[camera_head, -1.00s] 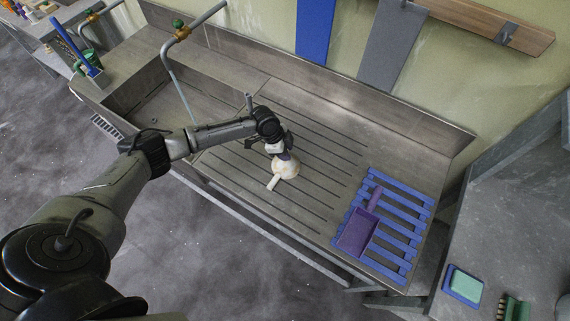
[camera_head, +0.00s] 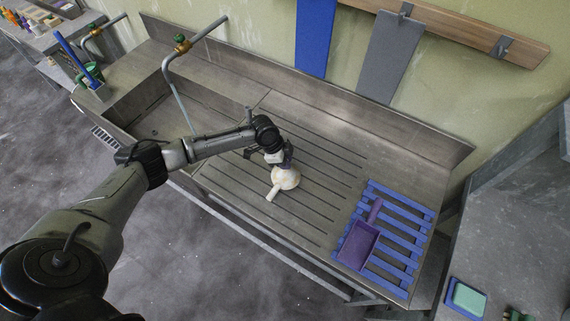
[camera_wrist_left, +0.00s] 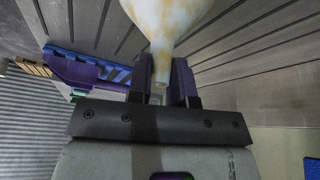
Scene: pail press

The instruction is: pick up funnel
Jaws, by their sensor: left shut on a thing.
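The funnel (camera_head: 287,179) is whitish with tan stains and is over the grooved drainboard. A short pale stub shows at its lower left. My left gripper (camera_head: 283,161) is at its top side in the head view. In the left wrist view the funnel (camera_wrist_left: 165,18) narrows toward my left gripper (camera_wrist_left: 160,82), whose dark fingers are shut on its narrow neck. I cannot tell whether the funnel touches the board. My right gripper is not in view.
The grooved metal drainboard (camera_head: 315,207) is clear around the funnel. A blue slatted rack (camera_head: 402,237) with a purple scoop (camera_head: 357,246) is at its right. A tap pipe (camera_head: 178,95) rises behind my left arm. Blue and grey boards (camera_head: 390,60) are at the wall.

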